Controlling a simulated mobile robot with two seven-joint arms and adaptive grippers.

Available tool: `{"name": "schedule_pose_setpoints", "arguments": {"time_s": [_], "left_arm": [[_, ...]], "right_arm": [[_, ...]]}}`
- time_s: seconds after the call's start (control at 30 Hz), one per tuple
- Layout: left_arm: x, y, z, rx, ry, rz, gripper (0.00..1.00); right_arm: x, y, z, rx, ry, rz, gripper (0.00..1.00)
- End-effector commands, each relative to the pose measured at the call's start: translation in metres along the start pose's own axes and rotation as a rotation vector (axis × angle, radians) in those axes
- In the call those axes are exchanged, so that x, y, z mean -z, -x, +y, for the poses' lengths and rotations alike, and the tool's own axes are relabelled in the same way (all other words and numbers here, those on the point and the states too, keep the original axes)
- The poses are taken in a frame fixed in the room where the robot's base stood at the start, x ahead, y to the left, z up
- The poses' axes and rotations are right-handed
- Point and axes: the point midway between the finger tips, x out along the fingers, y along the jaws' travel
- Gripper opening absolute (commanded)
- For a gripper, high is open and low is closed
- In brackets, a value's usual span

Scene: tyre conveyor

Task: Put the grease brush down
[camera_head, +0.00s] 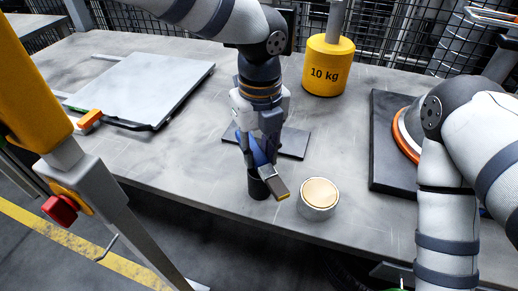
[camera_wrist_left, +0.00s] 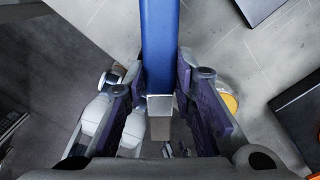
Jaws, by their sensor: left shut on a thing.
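My left gripper (camera_head: 259,147) is shut on the grease brush (camera_head: 270,181), above the front edge of the table. The brush has a blue handle, a grey metal ferrule and a yellowish tip. It is tilted, its tip down and to the right in the head view. In the left wrist view the blue handle of the brush (camera_wrist_left: 160,45) runs between the fingers. My right gripper is out of view.
An open round tin (camera_head: 319,196) with a cream top stands right of the brush. A dark flat plate (camera_head: 294,143) lies behind. A yellow 10 kg weight (camera_head: 328,66) stands at the back. A grey board (camera_head: 140,86) lies left, and a dark slab (camera_head: 392,150) lies right.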

Motion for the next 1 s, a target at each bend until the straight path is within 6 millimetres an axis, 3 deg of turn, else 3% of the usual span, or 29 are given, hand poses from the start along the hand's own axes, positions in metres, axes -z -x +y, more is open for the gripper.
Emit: {"name": "schedule_pose_setpoints", "arguments": {"time_s": [0.37,0.4,0.47,0.5,0.8,1.0], "left_arm": [[0.0,-0.011,0.0,-0.001,0.0,0.001,0.0],[0.0,-0.011,0.0,-0.001,0.0,0.001,0.29],[0.0,-0.01,0.0,-0.001,0.0,0.001,0.42],[0.0,-0.01,0.0,-0.001,0.0,0.001,0.44],[0.0,-0.006,0.0,0.0,0.0,0.0,0.44],[-0.001,0.039,-0.001,0.004,0.0,-0.003,0.44]], "right_arm": [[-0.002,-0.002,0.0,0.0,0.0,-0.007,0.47],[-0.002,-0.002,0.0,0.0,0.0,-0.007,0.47],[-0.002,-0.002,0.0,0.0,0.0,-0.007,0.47],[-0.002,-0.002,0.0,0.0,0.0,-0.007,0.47],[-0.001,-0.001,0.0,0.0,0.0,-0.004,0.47],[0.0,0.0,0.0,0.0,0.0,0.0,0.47]]}}
